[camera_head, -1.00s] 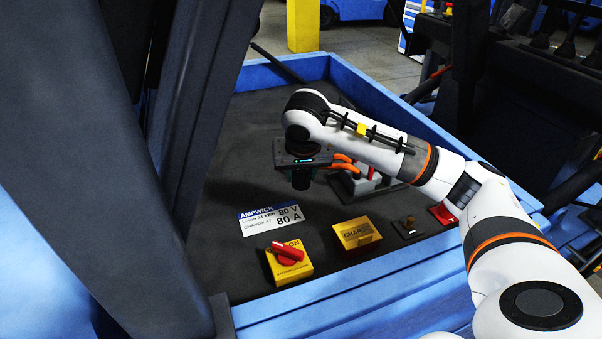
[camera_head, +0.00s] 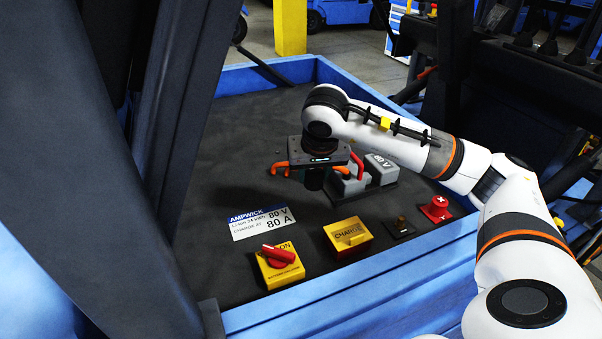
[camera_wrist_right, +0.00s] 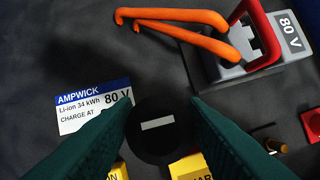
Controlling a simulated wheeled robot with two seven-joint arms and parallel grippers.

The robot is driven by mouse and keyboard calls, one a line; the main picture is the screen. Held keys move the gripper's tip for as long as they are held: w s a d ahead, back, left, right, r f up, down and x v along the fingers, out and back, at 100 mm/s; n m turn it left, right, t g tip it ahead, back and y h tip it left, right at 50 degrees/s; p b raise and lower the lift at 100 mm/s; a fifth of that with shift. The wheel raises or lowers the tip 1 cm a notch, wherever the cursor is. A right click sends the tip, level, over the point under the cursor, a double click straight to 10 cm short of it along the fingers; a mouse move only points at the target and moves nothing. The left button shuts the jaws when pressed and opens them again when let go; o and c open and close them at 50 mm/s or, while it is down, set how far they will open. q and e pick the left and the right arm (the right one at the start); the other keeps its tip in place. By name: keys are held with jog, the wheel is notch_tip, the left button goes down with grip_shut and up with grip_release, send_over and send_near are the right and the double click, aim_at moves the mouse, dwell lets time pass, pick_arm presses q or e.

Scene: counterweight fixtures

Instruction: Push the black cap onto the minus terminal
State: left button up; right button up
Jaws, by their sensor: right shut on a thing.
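My right gripper (camera_head: 315,180) is held above the dark tray floor, left of the grey 80 V unit. In the right wrist view its two green fingers close on a round black cap (camera_wrist_right: 157,130) with a white minus bar on its top. In the head view the cap is hidden or too dark to tell from the fingers. The grey 80 V unit (camera_head: 382,168) shows a red handle, also in the right wrist view (camera_wrist_right: 272,40). I cannot pick out the minus terminal for certain. My left gripper is not in view.
Orange bent bars (camera_wrist_right: 175,25) lie close to the grey unit. Towards the front edge are a yellow box with a red switch (camera_head: 278,257), a yellow CHARGE box (camera_head: 347,236), a brass post (camera_head: 400,222) and a red button (camera_head: 437,207). A blue wall (camera_head: 350,300) borders the tray.

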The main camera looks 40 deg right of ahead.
pick_arm(q)
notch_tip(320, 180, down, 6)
jog(key=b, duration=0.7)
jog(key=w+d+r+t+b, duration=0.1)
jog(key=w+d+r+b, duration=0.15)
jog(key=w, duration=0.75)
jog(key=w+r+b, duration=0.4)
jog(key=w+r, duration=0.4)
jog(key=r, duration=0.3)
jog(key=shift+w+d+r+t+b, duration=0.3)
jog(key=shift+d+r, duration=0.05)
pick_arm(e)
jog(key=s+d, duration=1.4)
jog(key=shift+s+d, duration=0.15)
jog(key=shift+d, duration=0.2)
